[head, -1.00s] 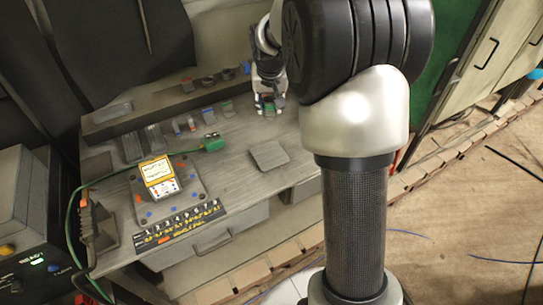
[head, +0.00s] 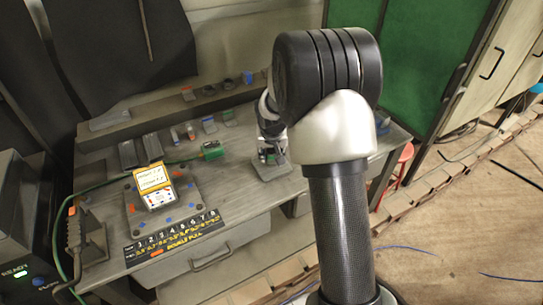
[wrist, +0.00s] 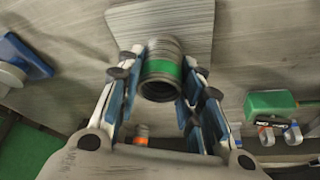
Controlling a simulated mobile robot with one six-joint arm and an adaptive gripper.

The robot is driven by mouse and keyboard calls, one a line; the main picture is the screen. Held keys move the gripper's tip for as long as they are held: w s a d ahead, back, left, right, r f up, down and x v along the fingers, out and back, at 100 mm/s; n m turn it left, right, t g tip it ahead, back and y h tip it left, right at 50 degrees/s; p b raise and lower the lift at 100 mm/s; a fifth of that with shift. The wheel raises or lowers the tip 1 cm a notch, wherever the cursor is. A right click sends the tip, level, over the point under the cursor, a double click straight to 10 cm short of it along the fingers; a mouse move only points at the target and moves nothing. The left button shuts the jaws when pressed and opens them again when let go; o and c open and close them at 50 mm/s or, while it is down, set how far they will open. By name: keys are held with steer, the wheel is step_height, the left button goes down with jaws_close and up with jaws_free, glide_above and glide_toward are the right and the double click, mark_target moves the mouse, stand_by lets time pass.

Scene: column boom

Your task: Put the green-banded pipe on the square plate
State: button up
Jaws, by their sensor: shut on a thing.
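The green-banded pipe (wrist: 163,68) is a short grey tube with a green band. In the wrist view it sits between the blue-padded fingers of my gripper (wrist: 160,88), which is shut on it. The square plate (wrist: 160,18) is flat and grey and lies just beyond the pipe, whose far end overlaps the plate's near part in the picture. In the head view my gripper (head: 268,156) is at the plate (head: 283,171) and covers part of it. I cannot tell whether the pipe touches the plate.
A green block with a cable (head: 212,149) lies to the left of my gripper on the workbench. Several small fittings stand along the back. A red stool (head: 400,160) is beyond the bench's right end.

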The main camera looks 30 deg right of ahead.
steer(key=o, duration=0.7)
steer(key=shift+f, duration=0.3)
steer(key=o, duration=0.5)
steer(key=shift+r, duration=0.1)
steer(key=s+a+r+n+p, duration=0.1)
steer(key=s+a+r+p, duration=0.15)
steer(key=s+r, duration=0.45)
steer(key=s+a+r+p, duration=0.1)
steer(key=s+a+r, duration=0.25)
steer(key=r, duration=0.75)
steer(key=s+a+r+n, duration=0.1)
steer(key=s+a, duration=0.2)
steer(key=s, duration=0.4)
steer(key=s+a+r+n+y, duration=0.1)
steer(key=s+a, duration=0.3)
steer(key=s, duration=0.4)
steer(key=s+a+r+n, duration=0.2)
steer(key=s+a+r, duration=0.1)
steer(key=s, duration=0.5)
steer(key=shift+s+a+t+y, duration=0.25)
steer(key=shift+t+y, duration=0.05)
steer(key=shift+y, duration=0.1)
